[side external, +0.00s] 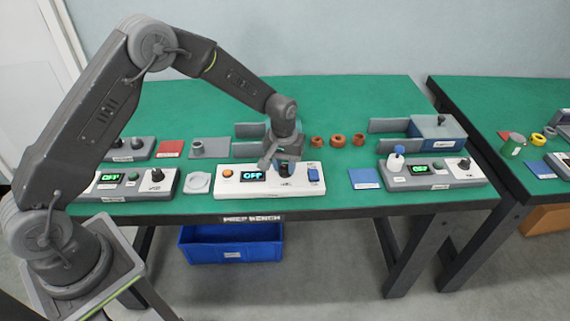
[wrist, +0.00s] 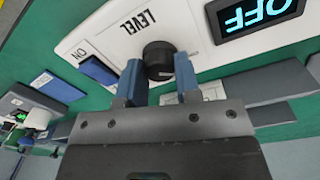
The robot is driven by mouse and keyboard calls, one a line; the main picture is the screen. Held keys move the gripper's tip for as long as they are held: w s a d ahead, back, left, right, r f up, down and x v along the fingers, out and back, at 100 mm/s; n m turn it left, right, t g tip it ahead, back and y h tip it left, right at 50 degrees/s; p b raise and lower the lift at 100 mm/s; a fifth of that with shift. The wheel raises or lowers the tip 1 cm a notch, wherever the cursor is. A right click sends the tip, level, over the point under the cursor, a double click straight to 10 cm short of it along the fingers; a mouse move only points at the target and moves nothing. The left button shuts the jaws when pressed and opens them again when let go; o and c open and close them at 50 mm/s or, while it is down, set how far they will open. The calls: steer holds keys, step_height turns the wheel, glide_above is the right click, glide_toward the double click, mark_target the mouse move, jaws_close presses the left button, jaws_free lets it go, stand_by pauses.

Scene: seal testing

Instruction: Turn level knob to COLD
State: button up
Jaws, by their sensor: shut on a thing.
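The white control unit (side external: 230,190) sits at the front of the green bench, with a lit display reading OFF (side external: 253,175). Its black level knob (wrist: 158,58) shows in the wrist view beside the word LEVEL (wrist: 138,22), which appears upside down. My gripper (wrist: 160,80) is shut on the knob, one blue finger on each side. In the side view my gripper (side external: 284,165) is low over the right half of the unit and partly covers the knob. The knob's pointer and any COLD mark cannot be made out.
A blue rocker switch (side external: 314,175) stands just right of my gripper, and an orange button (side external: 228,173) is at the unit's left. Grey units flank it, one at the right (side external: 440,178). Several brown rings (side external: 337,141) lie behind. A blue bin (side external: 230,243) is below the bench.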

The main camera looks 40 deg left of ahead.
mark_target(285, 165)
steer(key=shift+m, duration=0.4)
steer(key=m, duration=0.4)
steer(key=shift+m, duration=0.4)
steer(key=m, duration=0.5)
steer(key=shift+m, duration=0.7)
steer(key=o, duration=0.9)
steer(key=shift+r, duration=0.1)
step_height(285, 165, up, 14)
steer(key=shift+w+a+f, duration=0.15)
steer(key=shift+a+f, duration=0.05)
